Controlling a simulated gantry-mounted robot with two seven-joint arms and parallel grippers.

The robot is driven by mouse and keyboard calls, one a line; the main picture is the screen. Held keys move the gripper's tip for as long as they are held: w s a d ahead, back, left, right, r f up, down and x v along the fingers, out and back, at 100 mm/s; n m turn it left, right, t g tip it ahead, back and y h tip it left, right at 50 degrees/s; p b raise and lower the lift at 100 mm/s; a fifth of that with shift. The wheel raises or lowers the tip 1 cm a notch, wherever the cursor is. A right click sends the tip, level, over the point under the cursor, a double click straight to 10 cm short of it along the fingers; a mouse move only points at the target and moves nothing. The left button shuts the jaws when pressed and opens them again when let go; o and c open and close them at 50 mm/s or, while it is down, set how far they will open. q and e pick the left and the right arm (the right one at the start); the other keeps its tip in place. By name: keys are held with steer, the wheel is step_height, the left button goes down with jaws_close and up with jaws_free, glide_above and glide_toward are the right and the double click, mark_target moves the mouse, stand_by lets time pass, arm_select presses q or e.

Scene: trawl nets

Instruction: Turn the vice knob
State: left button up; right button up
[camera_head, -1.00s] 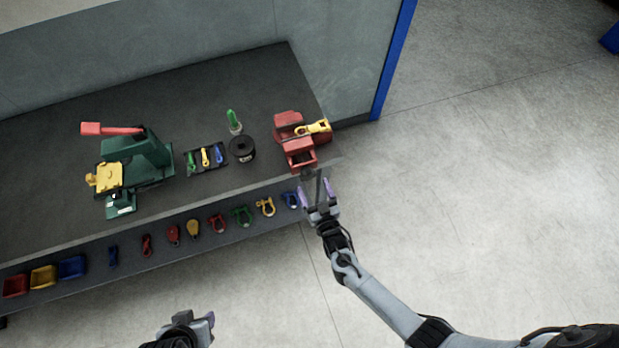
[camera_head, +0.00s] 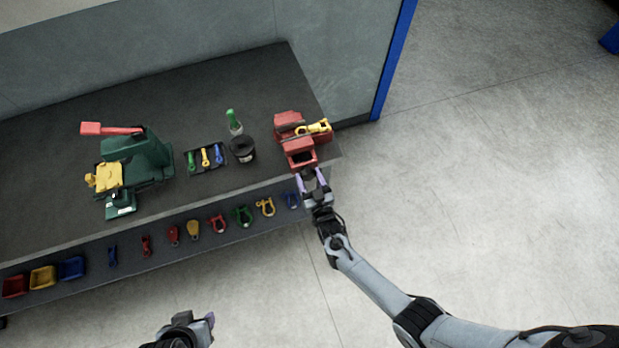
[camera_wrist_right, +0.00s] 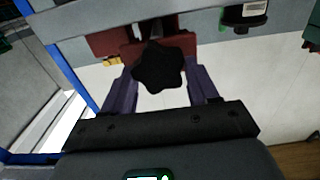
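The red vice (camera_head: 297,143) sits at the right end of the dark workbench, with a yellow shackle-like piece across its top. Its black star-shaped knob (camera_wrist_right: 159,68) faces the bench's front edge and shows large in the right wrist view; in the head view the knob (camera_head: 307,173) is small. My right gripper (camera_head: 313,183) is open, its two purple fingers pointing at the vice. In the right wrist view the fingers stand on either side of the knob; whether they touch it I cannot tell. My left gripper (camera_head: 205,325) is at the bottom edge, far from the bench, its fingers mostly unclear.
On the bench stand a green machine with a red handle (camera_head: 110,129), a tray of small tools (camera_head: 205,159), a black spool (camera_head: 243,149) and a green-topped bottle (camera_head: 235,122). Several coloured shackles and bins line the lower front shelf. Floor to the right is clear.

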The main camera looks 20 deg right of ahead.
steer(key=c, duration=0.3)
